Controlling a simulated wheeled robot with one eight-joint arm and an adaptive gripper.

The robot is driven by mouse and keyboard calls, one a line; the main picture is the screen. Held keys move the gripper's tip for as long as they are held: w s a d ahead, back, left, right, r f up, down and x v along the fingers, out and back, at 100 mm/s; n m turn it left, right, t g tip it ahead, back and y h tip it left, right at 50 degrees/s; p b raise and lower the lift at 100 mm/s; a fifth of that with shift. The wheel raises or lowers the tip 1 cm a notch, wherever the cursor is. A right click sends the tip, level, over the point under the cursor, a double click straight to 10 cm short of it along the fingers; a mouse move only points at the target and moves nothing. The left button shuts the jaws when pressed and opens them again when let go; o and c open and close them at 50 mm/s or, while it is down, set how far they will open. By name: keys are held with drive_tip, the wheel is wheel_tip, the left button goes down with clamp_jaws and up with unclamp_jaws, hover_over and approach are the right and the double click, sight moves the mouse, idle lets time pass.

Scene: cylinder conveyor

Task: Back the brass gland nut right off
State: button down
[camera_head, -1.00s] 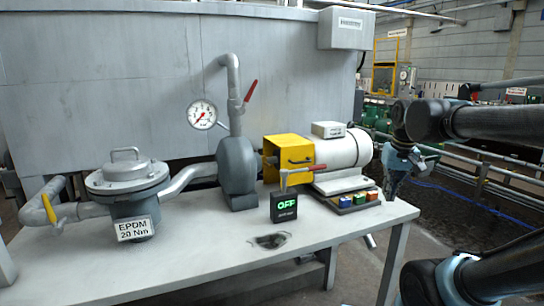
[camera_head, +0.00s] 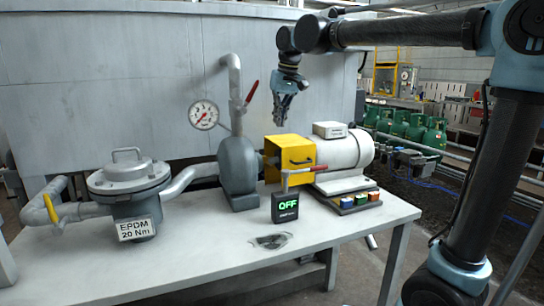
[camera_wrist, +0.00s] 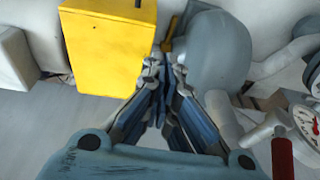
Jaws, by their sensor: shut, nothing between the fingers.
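I cannot make out the brass gland nut clearly in either view. A small brownish part (camera_wrist: 170,34) shows between the yellow box (camera_wrist: 108,45) and the grey pump body (camera_wrist: 218,50) in the wrist view, but I cannot tell what it is. In the head view the yellow box (camera_head: 289,157), with a black handle, stands between the grey pump (camera_head: 238,172) and the white motor (camera_head: 343,152). My gripper (camera_head: 282,121) is shut and empty, pointing down in the air above the box. Its fingers (camera_wrist: 162,72) meet in the wrist view.
A black display (camera_head: 285,206) reads OFF in green, with a red-handled tool (camera_head: 300,177) above it. Coloured buttons (camera_head: 360,199) sit at the right. A gauge (camera_head: 203,115) and red lever (camera_head: 251,92) stand near the pump. A lidded housing (camera_head: 128,180) is at left. The bench front is mostly clear.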

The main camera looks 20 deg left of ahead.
drive_tip(key=shift+s+a+x, duration=0.1)
drive_tip(key=shift+s+x, duration=0.2)
drive_tip(key=shift+x, duration=1.95)
drive_tip(key=shift+s+a+x, duration=0.1)
drive_tip(key=shift+s+x, duration=0.2)
drive_tip(key=shift+x, duration=2)
drive_tip(key=shift+s+a+x, duration=0.1)
drive_tip(key=shift+s+x, duration=0.2)
drive_tip(key=shift+x, duration=1.95)
drive_tip(key=shift+f, duration=0.1)
drive_tip(key=shift+s, duration=0.15)
